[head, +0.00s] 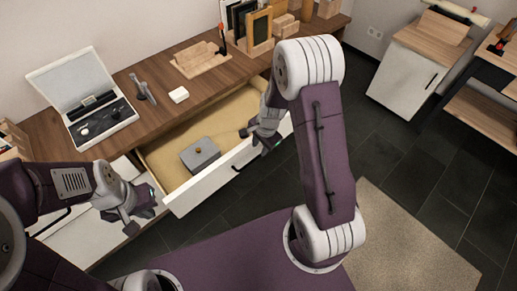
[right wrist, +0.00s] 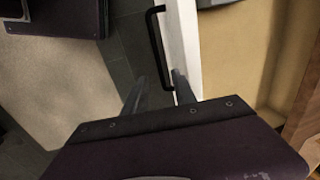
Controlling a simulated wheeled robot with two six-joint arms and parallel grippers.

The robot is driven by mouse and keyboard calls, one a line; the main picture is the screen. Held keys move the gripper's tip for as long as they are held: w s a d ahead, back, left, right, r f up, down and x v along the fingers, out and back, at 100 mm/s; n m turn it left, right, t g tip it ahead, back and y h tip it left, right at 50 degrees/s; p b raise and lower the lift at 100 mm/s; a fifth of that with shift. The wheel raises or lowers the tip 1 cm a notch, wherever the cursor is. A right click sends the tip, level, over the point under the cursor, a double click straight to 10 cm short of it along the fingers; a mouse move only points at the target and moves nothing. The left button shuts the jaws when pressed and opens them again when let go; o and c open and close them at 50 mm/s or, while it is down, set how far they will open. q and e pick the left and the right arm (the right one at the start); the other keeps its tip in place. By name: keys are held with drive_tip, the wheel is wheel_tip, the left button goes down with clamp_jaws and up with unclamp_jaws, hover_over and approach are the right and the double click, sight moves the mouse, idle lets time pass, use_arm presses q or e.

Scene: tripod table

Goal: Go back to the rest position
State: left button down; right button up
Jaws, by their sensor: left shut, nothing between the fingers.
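My left gripper (head: 143,212) is at the lower left in the head view, shut and empty, in front of the cabinet and left of the open drawer's front corner. My right gripper (head: 257,142) is by the right end of the open drawer (head: 212,182), over its front panel. In the right wrist view its two fingers (right wrist: 160,90) stand apart with nothing held between them. The white front panel and its black handle (right wrist: 155,45) lie just beyond the fingertips; I cannot tell whether they touch.
A grey lidded box (head: 201,157) sits in the drawer. The wooden top (head: 155,75) holds an open white case (head: 85,95), a small white block (head: 179,95) and a wooden stand (head: 200,60). A white cabinet (head: 405,80) stands right. Dark floor and a beige rug (head: 410,245) are clear.

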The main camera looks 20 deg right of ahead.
drive_tip(key=shift+s+r, duration=0.2)
drive_tip(key=shift+r, duration=0.8)
